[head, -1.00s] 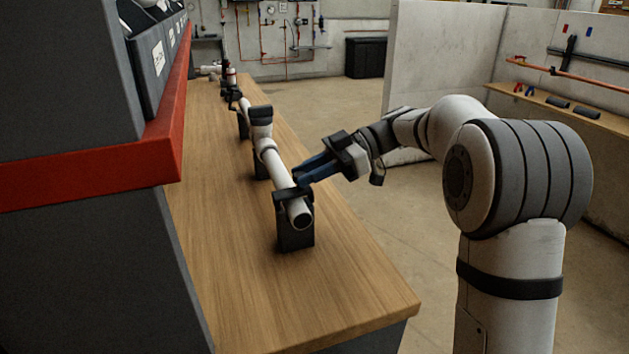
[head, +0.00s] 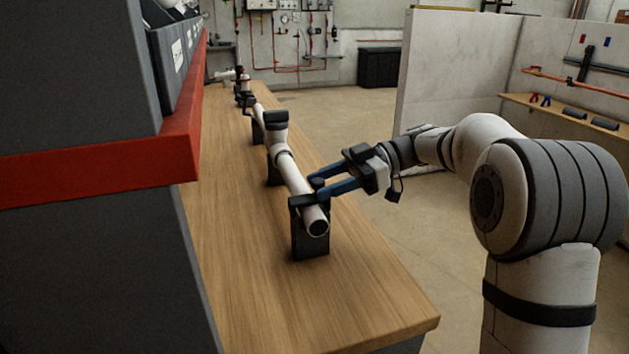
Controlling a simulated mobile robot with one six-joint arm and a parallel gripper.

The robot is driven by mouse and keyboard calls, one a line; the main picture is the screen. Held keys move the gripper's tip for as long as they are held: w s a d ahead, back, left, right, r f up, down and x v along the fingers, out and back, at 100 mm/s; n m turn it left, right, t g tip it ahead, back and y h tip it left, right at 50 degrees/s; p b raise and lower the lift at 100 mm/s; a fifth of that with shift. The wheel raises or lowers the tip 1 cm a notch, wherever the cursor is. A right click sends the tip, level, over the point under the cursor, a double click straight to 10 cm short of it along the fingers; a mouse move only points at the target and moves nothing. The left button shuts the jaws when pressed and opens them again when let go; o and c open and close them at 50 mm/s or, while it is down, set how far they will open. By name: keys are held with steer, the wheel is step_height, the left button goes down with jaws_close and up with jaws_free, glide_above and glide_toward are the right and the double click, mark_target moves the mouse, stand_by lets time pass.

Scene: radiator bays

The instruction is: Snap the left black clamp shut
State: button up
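A white pipe (head: 294,178) lies along the wooden bench in black supports. At its near end, a black clamp (head: 307,201) sits on the nearest support (head: 310,240); its top bar appears to lie across the pipe, but I cannot tell whether it is latched. I take this to be the left clamp. My gripper (head: 318,187) has two blue fingers, spread with a gap between them. Their tips are at the pipe's right side, close by the clamp; contact is unclear. I see nothing held between them.
The wooden bench (head: 365,290) is clear in front of and right of the pipe's near end. A red-edged shelf unit (head: 110,165) stands close on the left. More black supports and fittings line the bench's far end. A grey partition (head: 455,80) stands behind my arm.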

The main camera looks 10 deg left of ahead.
steer(key=shift+w+d+r, duration=0.1)
steer(key=v, duration=0.7)
steer(key=shift+d+p, duration=0.3)
steer(key=shift+w, duration=0.1)
